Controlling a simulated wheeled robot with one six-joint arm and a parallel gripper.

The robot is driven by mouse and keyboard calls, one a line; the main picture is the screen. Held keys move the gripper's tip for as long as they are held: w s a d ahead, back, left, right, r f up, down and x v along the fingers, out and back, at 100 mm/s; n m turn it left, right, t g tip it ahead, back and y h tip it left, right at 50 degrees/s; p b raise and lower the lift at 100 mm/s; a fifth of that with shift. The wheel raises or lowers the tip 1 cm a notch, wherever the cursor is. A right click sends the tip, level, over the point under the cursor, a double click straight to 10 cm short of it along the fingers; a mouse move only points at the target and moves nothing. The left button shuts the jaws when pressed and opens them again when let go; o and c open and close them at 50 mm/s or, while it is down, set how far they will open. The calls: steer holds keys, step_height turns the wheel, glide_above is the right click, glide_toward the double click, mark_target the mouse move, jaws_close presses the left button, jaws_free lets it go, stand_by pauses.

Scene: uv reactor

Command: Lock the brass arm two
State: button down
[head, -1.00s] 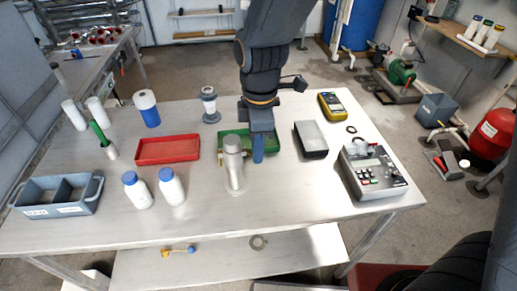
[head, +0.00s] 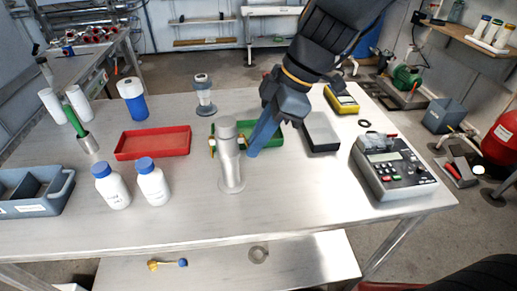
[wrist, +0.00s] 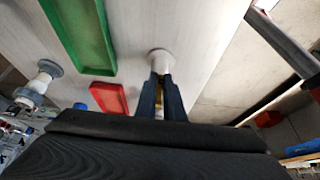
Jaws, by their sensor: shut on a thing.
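The grey metal cylinder (head: 230,165) stands upright on a round foot on the table. Small brass pieces show at its top, one on the left (head: 212,143) and one on the right (head: 242,143). My gripper (head: 252,150) comes in from the upper right, tilted, with its blue fingers at the cylinder's right side. In the wrist view its fingers (wrist: 160,82) are closed around a brass piece (wrist: 159,92) in front of the pale cylinder. The fingers hide most of that piece. I cannot tell which brass arm bears the number two.
A red tray (head: 152,143) and two blue-capped bottles (head: 153,182) stand left of the cylinder. A green tray (head: 265,141) lies behind my fingers. The front table area is clear.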

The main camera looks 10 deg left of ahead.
steer(key=shift+f+y+b, duration=0.1)
steer(key=shift+y+b, duration=0.3)
steer(key=shift+b, duration=0.75)
steer(key=c, duration=1.9)
jaws_free()
steer(key=shift+o, duration=0.2)
steer(key=v, duration=0.7)
steer(key=shift+d+r+b, duration=0.2)
steer(key=shift+r+b, duration=0.1)
steer(key=shift+r, duration=0.05)
